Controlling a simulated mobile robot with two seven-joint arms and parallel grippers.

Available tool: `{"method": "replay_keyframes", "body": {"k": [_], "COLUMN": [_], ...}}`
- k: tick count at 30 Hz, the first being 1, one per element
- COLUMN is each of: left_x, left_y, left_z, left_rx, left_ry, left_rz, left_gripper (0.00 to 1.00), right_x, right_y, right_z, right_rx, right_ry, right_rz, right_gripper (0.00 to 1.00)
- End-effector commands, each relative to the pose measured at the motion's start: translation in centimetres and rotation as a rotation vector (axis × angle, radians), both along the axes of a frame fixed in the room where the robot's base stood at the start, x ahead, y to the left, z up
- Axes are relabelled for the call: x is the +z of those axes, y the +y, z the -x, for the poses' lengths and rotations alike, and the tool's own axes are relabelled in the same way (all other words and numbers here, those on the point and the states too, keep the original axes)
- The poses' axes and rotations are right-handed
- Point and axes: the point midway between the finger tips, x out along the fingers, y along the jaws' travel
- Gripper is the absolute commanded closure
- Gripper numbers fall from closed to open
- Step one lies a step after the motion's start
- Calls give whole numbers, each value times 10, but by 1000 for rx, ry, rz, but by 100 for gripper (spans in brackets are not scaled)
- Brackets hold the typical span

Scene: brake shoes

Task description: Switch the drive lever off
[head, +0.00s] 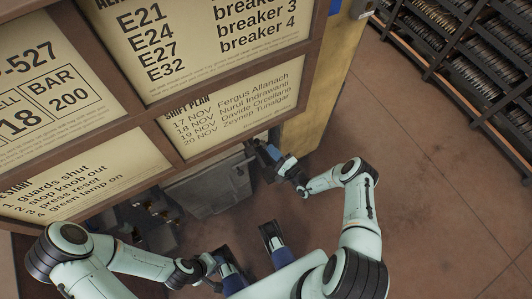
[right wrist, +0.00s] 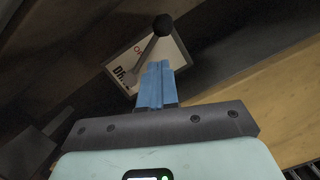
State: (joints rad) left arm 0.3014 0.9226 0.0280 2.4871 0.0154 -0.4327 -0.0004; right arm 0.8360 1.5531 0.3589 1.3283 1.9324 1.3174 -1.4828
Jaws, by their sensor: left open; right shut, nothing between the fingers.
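The drive lever (right wrist: 155,46) shows in the right wrist view as a grey shaft with a black ball knob (right wrist: 163,25) at its upper end. It stands over a pale label plate (right wrist: 176,50) with partly hidden dark and red lettering. My right gripper (right wrist: 157,66) is shut and empty. In the head view my right gripper (head: 262,150) is at the machine's right side, and I cannot make out the lever there. My left gripper (head: 246,243) is open and empty.
A brown-framed board (head: 150,115) with several text panels overhangs the grey machine (head: 205,190). A yellow post (head: 325,95) stands right of it. Shelves (head: 485,60) with dark parts line the upper right. The brown floor (head: 440,190) on the right is clear.

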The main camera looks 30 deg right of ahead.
Motion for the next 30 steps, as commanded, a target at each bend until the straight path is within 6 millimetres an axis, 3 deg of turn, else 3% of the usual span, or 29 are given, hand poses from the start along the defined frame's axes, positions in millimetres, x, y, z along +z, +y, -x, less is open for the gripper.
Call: {"method": "replay_keyframes", "body": {"k": [6, 12, 18, 30], "left_x": [7, 9, 9, 9], "left_y": [0, 0, 0, 0], "left_z": [2, 4, 5, 5], "left_rx": [-2, -3, -4, -4], "left_ry": [7, 13, 15, 15], "left_rz": [2, 2, 3, 3], "left_gripper": [57, 57, 57, 57], "right_x": [-6, -9, -11, -11], "right_y": [-15, -22, -25, -25], "right_z": [50, 83, 96, 97], "right_rx": [-2, -1, 0, 1], "right_ry": [4, 2, 0, 0], "right_rz": [-2, -3, -2, -2], "right_gripper": [100, 100, 100, 100]}}
